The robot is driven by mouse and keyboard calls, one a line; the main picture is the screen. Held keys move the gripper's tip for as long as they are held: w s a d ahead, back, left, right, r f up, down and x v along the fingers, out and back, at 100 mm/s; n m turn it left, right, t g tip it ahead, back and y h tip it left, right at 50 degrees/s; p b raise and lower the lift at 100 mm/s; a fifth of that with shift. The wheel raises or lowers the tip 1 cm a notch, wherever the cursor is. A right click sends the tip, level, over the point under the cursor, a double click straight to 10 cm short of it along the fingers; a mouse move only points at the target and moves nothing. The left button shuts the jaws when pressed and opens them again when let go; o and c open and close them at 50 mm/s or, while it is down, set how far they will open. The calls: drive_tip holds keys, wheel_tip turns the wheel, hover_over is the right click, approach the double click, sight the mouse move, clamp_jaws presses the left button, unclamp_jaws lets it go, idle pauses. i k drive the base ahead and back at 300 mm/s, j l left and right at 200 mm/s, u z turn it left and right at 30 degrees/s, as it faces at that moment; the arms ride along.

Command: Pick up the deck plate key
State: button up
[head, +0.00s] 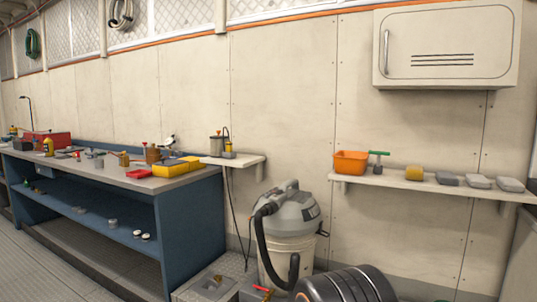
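A small green T-handled tool (378,158) with a dark shaft stands upright on the right wall shelf (400,181). It looks like the deck plate key, though it is small in the head view. It is just right of an orange bin (350,162), and a yellow sponge-like block (414,173) is further right. My gripper is not in view.
Several grey blocks (479,181) line the shelf's right part. A wall cabinet (447,45) hangs above. A grey wet vacuum (290,220) with a black hose stands below left. A blue workbench (190,215) with many tools is at left.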

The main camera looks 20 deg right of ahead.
sight(378, 153)
drive_tip(key=i+l, duration=0.2)
drive_tip(key=i, duration=0.2)
drive_tip(key=i+l+z, duration=0.1)
drive_tip(key=i, duration=0.3)
drive_tip(key=l, duration=0.1)
